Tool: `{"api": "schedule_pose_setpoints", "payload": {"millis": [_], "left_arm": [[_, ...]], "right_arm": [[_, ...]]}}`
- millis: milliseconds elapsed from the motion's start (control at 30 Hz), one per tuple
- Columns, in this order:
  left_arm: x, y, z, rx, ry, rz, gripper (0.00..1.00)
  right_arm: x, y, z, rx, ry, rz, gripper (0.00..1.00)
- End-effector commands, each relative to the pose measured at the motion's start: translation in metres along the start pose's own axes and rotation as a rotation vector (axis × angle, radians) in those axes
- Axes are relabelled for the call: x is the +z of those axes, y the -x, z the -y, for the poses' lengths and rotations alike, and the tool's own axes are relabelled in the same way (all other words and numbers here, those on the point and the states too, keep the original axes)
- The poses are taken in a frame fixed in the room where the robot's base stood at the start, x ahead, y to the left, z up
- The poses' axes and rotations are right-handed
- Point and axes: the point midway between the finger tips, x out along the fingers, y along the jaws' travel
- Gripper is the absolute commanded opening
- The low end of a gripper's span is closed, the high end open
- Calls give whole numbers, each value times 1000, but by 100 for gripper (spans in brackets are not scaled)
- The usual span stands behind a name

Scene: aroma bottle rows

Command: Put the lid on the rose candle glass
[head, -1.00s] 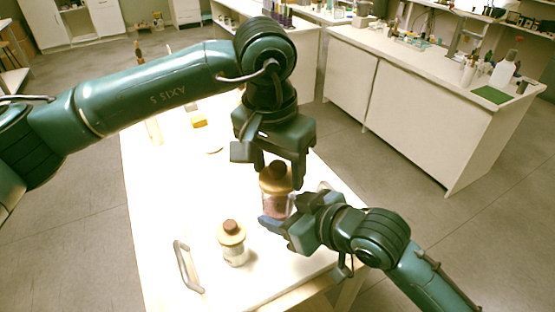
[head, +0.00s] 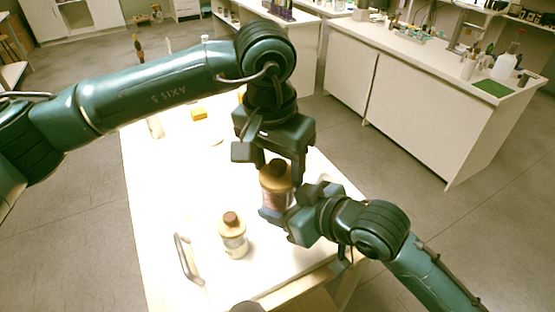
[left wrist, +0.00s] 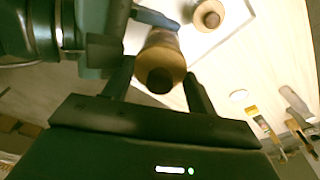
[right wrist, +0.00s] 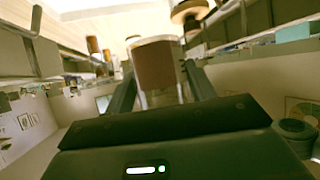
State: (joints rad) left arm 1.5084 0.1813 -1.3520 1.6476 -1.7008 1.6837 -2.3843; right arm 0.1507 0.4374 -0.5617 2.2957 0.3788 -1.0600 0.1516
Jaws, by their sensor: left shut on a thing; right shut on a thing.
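The tan lid with a dark brown knob (head: 273,180) is in my left gripper (head: 278,167), which is shut on it from above; it also shows in the left wrist view (left wrist: 168,55). The rose candle glass (head: 277,200) is directly below the lid, with my right gripper (head: 284,208) shut on it from the right. In the right wrist view the glass (right wrist: 157,65) shows reddish-brown wax and a clear part between the fingers. The lid and glass look very close; whether the lid is seated is hidden by the fingers.
A yellow block (head: 199,114) lies farther back. The table's middle left is clear.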

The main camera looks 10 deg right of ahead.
Motion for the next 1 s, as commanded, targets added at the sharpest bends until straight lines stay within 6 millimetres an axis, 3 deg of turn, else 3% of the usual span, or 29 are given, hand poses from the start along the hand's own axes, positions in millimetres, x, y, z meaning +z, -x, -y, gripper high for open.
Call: {"api": "schedule_pose_setpoints", "payload": {"millis": [300, 333, 633, 1000], "left_arm": [[1, -7, 0, 0, 1, 0, 36], [1, -7, 0, 0, 1, 0, 59], [1, -6, -1, 2, -1, 0, 83], [1, -6, -5, 11, -8, -1, 83]], "right_arm": [[-1, 0, 0, 0, 0, -3, 8], [-1, 0, 0, 0, 0, -3, 8], [-1, 0, 0, -1, 1, -4, 8], [-2, 0, 1, -3, 1, -6, 8]]}}
